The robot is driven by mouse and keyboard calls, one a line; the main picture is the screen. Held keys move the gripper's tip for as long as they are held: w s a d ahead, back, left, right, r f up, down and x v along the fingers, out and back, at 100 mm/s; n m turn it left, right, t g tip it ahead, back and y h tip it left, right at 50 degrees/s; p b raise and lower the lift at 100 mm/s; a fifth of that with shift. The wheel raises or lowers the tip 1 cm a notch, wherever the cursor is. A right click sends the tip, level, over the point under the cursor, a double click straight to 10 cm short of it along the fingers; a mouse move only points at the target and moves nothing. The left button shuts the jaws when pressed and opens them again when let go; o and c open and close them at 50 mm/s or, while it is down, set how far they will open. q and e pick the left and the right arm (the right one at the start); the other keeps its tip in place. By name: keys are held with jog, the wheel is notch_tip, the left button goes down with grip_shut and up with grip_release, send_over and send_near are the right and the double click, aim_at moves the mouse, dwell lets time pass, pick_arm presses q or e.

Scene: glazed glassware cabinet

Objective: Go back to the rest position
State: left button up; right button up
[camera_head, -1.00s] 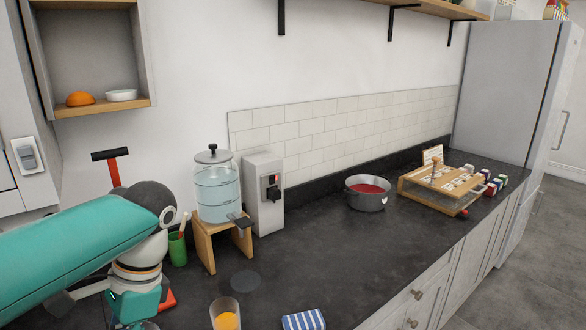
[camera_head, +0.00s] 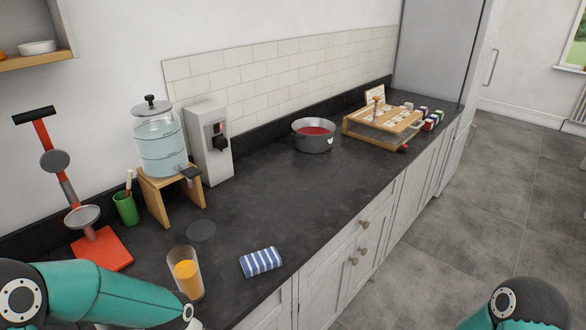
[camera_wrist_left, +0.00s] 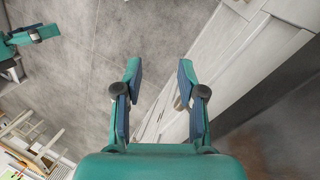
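My left arm (camera_head: 90,294) crosses the lower left of the head view, in front of the counter. Its gripper is out of that view. In the left wrist view my left gripper (camera_wrist_left: 159,78) is open, with nothing between its fingers, over grey floor and the pale cabinet fronts. My right arm (camera_head: 522,304) shows at the lower right of the head view, over the floor; its gripper is cut off there. A teal part with dark pads, apparently my right gripper (camera_wrist_left: 36,36), shows at the upper left of the wrist view; its opening is unclear.
Floor (camera_head: 440,235) on the right is open.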

pick_arm(q)
jog(key=s+d+f+n+t+h, duration=0.1)
jog(key=s+d+f+n, duration=0.1)
jog(key=s+f+n, duration=0.3)
jog(key=s+d+f+n+t, duration=0.1)
jog(key=s+d+f, duration=0.25)
jog(key=f, duration=0.35)
notch_tip(320, 180, down, 10)
jog(key=b, duration=1)
jog(key=shift+a+f, duration=0.2)
jog(key=shift+a, duration=0.15)
